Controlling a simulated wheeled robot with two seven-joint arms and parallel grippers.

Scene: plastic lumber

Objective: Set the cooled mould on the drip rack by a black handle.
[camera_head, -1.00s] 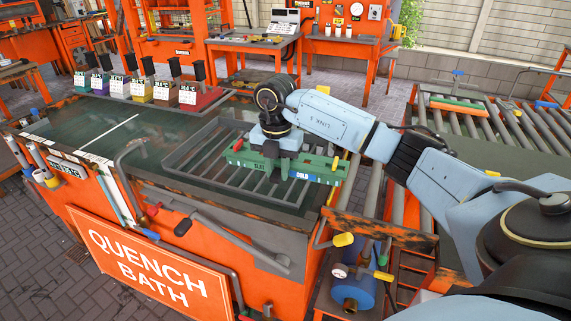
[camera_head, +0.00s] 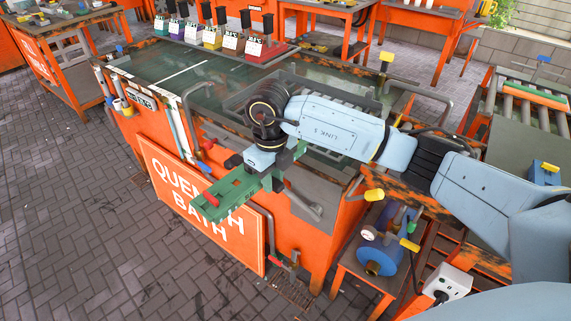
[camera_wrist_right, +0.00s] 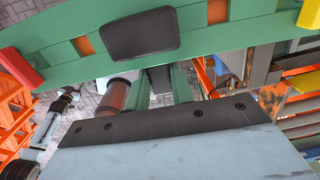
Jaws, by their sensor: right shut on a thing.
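The green mould (camera_head: 228,195) hangs in front of the bath, high over the floor, and covers part of the sign. Its long side slants from lower left to upper right, with a red grip near its left end. My right gripper (camera_head: 263,160) is shut on the mould from above; its fingertips are mostly hidden. In the right wrist view the mould (camera_wrist_right: 215,20) spans the top, with a black handle (camera_wrist_right: 140,33) on its face, a red end at left and a yellow one at right. A grey barred rack (camera_head: 360,110) sits in the bath; I cannot tell whether it is the drip rack. My left gripper is not in view.
The orange quench bath (camera_head: 325,240) has a sign (camera_head: 165,170) on its front and coloured labelled blocks (camera_head: 230,42) along its back edge. A roller conveyor (camera_head: 515,105) stands at right, a blue tank (camera_head: 385,245) at lower right. The paved floor (camera_head: 80,210) at left is clear.

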